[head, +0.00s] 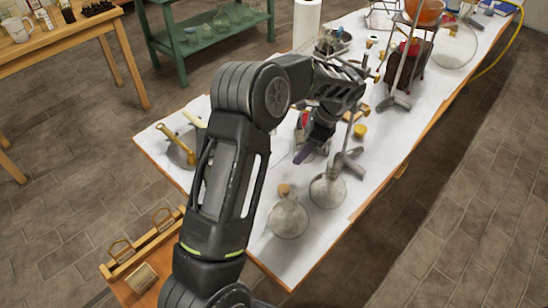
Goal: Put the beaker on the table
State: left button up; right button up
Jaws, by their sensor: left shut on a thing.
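My left gripper (308,148) is over the near half of the white-covered table (270,245), pointing down. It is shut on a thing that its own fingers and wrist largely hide. Faint clear glass shows around the fingertips, which I take to be the beaker. I cannot tell whether its base touches the table top. My right gripper is not in view.
Two round glass flasks (288,217) stand close in front of the gripper. A metal stand (347,162) is just right of it. A mortar (183,150) is at the left edge. Stands and glassware crowd the far end. The near corner is clear.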

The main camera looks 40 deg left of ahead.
pick_arm(q)
notch_tip(320, 180, down, 4)
jog(key=a, duration=0.1)
jog(key=s+a+p, duration=0.1)
jog(key=a, duration=0.1)
jog(key=shift+s+f, duration=0.3)
jog(key=shift+f, duration=0.05)
jog(key=shift+s+a, duration=0.15)
jog(key=shift+a, duration=0.15)
jog(key=shift+f, duration=0.1)
